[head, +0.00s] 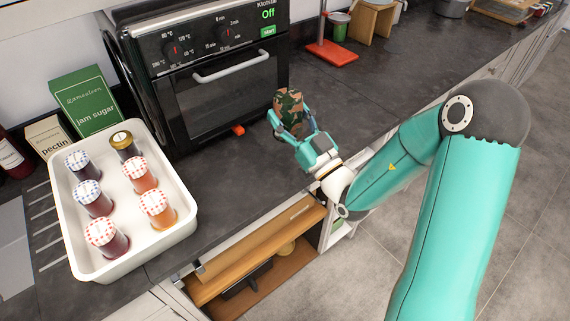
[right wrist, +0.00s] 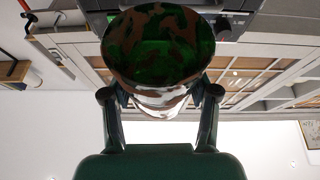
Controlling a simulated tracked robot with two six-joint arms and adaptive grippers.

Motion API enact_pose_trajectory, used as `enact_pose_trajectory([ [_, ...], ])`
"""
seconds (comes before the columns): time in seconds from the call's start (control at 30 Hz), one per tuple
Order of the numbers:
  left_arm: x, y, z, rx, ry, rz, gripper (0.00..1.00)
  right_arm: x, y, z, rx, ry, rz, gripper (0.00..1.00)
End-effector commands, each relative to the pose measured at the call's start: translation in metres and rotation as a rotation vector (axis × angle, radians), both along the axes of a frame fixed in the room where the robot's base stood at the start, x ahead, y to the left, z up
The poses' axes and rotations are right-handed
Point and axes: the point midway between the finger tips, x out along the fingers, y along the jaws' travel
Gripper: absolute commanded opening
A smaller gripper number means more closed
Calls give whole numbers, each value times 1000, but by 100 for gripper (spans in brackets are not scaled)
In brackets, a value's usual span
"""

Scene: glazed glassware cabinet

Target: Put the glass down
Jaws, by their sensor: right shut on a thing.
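The glass (head: 289,101) has a brown, green and black camouflage pattern. My right gripper (head: 291,122) is shut on it, with a finger on each side. In the head view it is over the dark worktop (head: 235,180), just right of the oven's front; I cannot tell the gap below it. The glass also shows large in the right wrist view (right wrist: 160,88), between the two fingers, with its round open end and green inside facing the camera. My left gripper is not in view.
A white tray (head: 179,230) with several lidded jars is at the left. A red stand (head: 333,53) is at the back. An open wooden drawer (head: 245,262) is below the front edge. Worktop right of the oven is mostly clear.

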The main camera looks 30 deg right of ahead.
Motion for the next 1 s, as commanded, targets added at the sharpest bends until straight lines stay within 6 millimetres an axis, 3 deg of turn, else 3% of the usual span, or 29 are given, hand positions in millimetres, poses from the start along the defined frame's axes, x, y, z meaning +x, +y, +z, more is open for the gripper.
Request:
enact_pose_trajectory([
  [0.03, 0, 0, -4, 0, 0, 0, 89, 3, 3, -19, 4, 8, 8, 17],
  [0.1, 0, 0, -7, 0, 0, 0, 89, 5, 6, -38, 5, 6, 14, 17],
  [0.4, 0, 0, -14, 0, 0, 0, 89, 7, 11, -108, 3, 2, 23, 17],
  [0.67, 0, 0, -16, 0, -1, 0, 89, 8, 11, -130, 1, -1, 24, 17],
  [0.9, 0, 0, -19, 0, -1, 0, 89, 8, 11, -160, 2, 0, 24, 17],
  [1.0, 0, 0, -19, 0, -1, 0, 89, 7, 11, -163, 0, -3, 24, 17],
])
